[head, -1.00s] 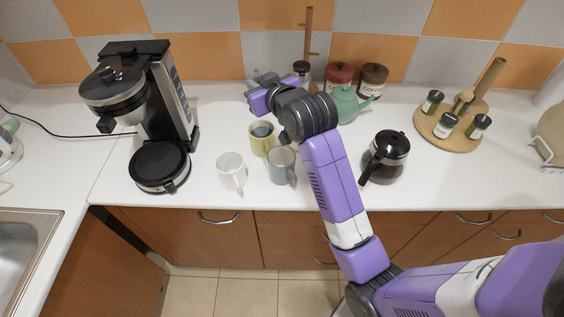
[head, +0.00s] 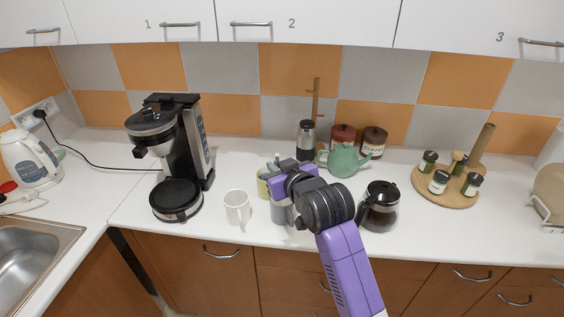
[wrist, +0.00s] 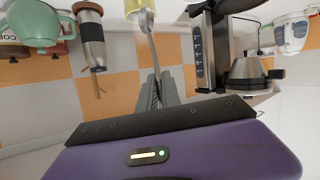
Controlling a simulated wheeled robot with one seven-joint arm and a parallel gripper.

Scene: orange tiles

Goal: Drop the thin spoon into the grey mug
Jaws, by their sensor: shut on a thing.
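The grey mug (head: 281,212) stands on the counter, its upper part hidden behind my gripper in the head view. My gripper (head: 277,164) is over the mugs there, with its fingertips hard to make out. In the wrist view my gripper (wrist: 157,82) is shut on the thin spoon (wrist: 147,22). The spoon sticks out beyond the fingertips, with its bowl end away from me. The grey mug cannot be made out in the wrist view. I cannot tell whether the spoon is straight above the grey mug.
A yellow mug (head: 263,188) stands just behind the grey one, and a white mug (head: 237,206) stands to its left. A coffee maker (head: 177,150) is further left. A glass coffee pot (head: 381,208) and a green teapot (head: 343,160) are to the right.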

